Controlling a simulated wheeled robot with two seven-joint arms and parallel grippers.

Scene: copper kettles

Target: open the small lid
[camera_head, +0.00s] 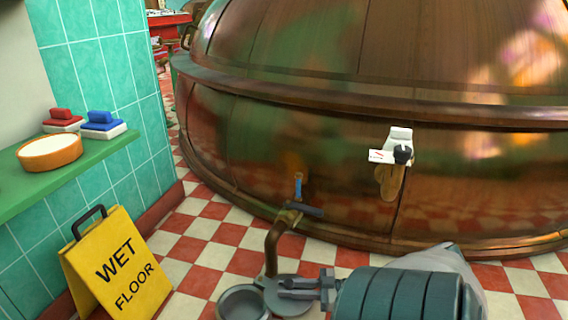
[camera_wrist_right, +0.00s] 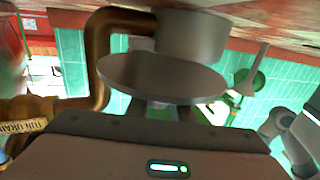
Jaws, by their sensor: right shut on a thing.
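The small lid (camera_head: 284,298) is a round grey disc beside the mouth of a small grey pot (camera_head: 243,303) at the bottom of the head view. The pot's hollow inside shows. My right gripper (camera_head: 303,284) reaches in from the right and is shut on the lid at its near-right side. In the right wrist view the lid (camera_wrist_right: 162,78) stands apart from part of the pot (camera_wrist_right: 195,38) and hides the fingertips' hold. My left gripper is not seen.
A copper pipe (camera_head: 272,248) with a tap rises right behind the pot. The large copper kettle (camera_head: 320,170) fills the background. A yellow wet-floor sign (camera_head: 118,265) stands left. A green shelf (camera_head: 95,158) holds a round tub (camera_head: 50,165) and two brushes.

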